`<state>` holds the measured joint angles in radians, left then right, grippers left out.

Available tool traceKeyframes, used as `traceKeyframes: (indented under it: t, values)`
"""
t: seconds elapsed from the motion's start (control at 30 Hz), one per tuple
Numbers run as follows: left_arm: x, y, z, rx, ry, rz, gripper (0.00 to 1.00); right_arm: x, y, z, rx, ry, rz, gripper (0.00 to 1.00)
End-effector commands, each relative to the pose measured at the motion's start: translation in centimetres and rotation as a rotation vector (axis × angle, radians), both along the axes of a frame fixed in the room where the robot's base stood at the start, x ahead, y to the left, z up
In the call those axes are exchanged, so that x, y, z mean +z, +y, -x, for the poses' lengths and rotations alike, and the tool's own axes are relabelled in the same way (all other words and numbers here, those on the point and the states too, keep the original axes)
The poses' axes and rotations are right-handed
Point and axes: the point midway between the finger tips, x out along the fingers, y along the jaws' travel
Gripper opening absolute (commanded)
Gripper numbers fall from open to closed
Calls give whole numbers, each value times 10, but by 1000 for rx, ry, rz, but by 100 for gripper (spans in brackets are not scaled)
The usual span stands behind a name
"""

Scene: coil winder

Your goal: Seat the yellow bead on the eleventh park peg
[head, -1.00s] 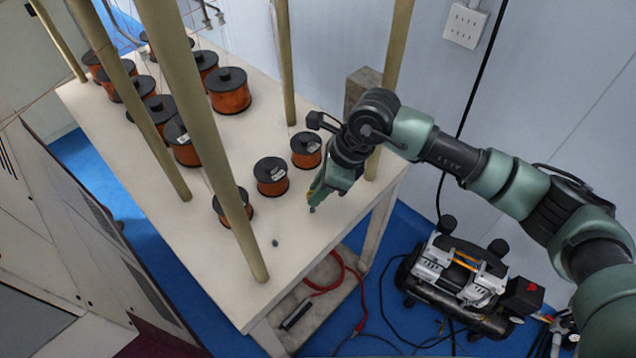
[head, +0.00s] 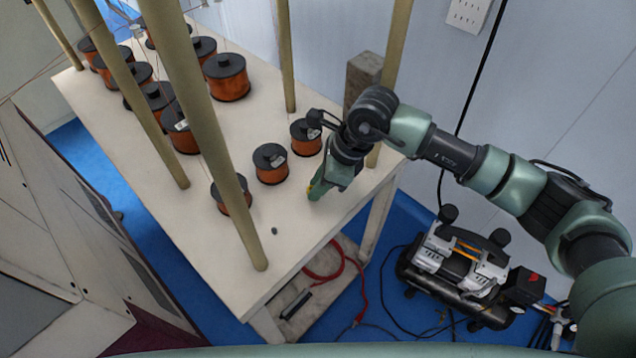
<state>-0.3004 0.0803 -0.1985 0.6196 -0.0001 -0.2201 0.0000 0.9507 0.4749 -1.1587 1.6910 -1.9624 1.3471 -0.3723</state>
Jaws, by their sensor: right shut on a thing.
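My right gripper (head: 315,193) points down at the near right part of the white table. It is shut on the yellow bead (head: 311,184), of which only a small yellow patch shows beside the fingers. The fingertips are at or just above the table top, and they hide what is under them. I cannot tell whether the bead touches a peg. One small dark peg (head: 275,231) stands on the table to the lower left of the gripper. My left gripper is not in view.
Black-capped copper spools stand close by, one (head: 305,137) beside my right wrist and one (head: 270,163) to its left. Several more stand farther back. Tan posts (head: 222,160) rise from the table (head: 240,265). A compressor (head: 455,270) sits on the blue floor.

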Motion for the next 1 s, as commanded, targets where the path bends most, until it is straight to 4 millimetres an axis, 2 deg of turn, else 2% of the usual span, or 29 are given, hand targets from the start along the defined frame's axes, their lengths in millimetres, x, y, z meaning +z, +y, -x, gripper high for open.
traceKeyframes:
  t: [0.63, 0.67, 0.73, 0.77, 1.0]
  values:
    - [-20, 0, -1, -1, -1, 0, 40, -21, 0, 0, 0, 0, 0, 0]
    - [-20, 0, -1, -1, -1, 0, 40, -20, 0, 0, 0, 0, 0, 24]
    - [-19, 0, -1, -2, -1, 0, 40, -19, 0, 0, 0, 0, 0, 43]
    - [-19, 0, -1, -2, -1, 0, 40, -19, 0, 0, 0, 0, 0, 47]
    - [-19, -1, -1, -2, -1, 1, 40, -19, 0, 0, 0, 0, 0, 47]
